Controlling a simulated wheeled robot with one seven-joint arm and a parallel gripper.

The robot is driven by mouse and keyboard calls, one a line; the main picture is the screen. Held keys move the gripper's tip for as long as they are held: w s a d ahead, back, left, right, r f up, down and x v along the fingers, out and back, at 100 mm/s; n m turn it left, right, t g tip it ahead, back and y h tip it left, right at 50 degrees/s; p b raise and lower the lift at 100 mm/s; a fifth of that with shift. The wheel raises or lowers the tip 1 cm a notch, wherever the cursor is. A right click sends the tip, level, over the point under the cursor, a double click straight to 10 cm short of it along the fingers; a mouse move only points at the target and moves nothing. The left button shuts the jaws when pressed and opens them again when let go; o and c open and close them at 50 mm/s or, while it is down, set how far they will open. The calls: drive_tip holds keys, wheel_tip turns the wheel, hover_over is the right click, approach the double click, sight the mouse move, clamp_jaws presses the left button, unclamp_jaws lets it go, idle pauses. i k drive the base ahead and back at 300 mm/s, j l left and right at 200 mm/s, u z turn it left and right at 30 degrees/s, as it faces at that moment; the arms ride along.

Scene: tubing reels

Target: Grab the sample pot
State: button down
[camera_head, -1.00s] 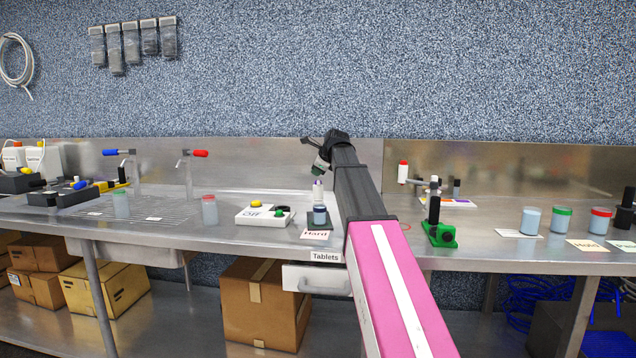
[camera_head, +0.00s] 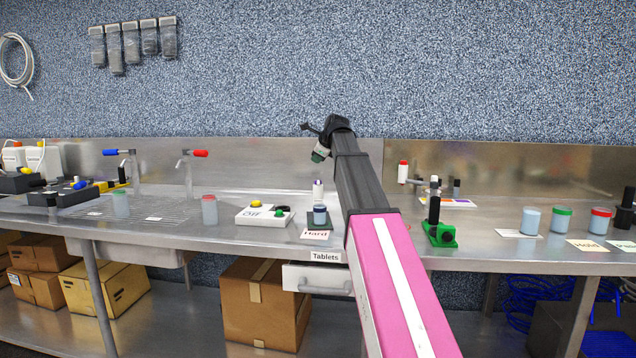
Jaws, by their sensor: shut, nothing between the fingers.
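Several small pots stand on the steel bench, and I cannot tell which one is the sample pot. A green-lidded pot (camera_head: 121,204) and a red-lidded pot (camera_head: 209,210) stand on the left. A small dark-topped pot (camera_head: 320,215) stands by the "Hard" card. On the right are a pot with no coloured lid visible (camera_head: 531,221), a green-lidded pot (camera_head: 562,220) and a red-lidded pot (camera_head: 600,221). My gripper (camera_head: 317,155) is raised above the bench near its middle, shut and empty, touching no pot. Its fingers are small and hard to make out.
A green-based stand (camera_head: 440,233) is right of my arm. Two taps stand over the sink at left. My arm hides part of the bench middle.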

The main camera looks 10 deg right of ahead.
sight(319, 209)
drive_tip(key=k, duration=1)
